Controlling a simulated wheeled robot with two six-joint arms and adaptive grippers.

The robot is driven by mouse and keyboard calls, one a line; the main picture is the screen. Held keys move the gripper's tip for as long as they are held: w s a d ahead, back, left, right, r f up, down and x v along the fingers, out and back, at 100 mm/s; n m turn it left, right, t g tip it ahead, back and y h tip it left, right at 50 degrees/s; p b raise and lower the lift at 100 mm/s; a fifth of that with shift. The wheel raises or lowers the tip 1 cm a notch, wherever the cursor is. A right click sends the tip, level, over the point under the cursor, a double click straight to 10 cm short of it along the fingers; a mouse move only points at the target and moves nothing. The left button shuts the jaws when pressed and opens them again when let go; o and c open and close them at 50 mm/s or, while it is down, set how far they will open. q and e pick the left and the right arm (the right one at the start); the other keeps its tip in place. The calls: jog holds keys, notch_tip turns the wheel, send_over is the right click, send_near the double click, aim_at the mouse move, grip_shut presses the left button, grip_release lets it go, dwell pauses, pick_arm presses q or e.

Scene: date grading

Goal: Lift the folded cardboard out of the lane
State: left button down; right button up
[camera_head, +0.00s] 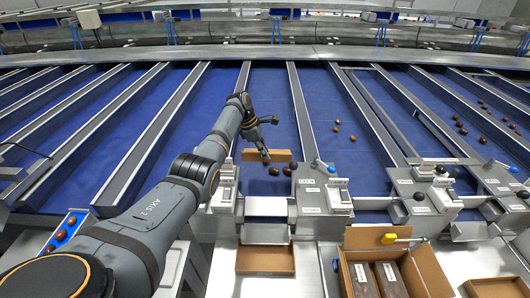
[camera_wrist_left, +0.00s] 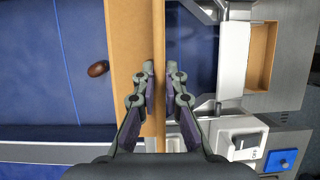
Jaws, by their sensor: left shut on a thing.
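The folded cardboard (camera_head: 282,156) is a tan piece across the blue lane (camera_head: 270,110), near its front end. My left gripper (camera_head: 264,157) reaches down onto it from the left. In the left wrist view, the gripper (camera_wrist_left: 160,72) has a finger on each side of the cardboard's narrow upright edge and is shut on it. The cardboard's wider tan face (camera_wrist_left: 130,35) shows left of that edge. Whether it touches the lane floor is unclear. My right gripper is not in view.
Metal dividers (camera_head: 303,118) bound the lane. A shallow brown tray (camera_head: 265,272) sits below the lane's end. An open carton (camera_head: 432,270) with packs stands at right.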

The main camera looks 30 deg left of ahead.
pick_arm(q)
jog(key=shift+r+p, duration=0.4)
jog(key=shift+r, duration=0.3)
notch_tip(320, 180, up, 2)
jog(key=shift+r+p, duration=0.1)
jog(key=shift+p, duration=0.3)
jog(key=shift+r, duration=1.4)
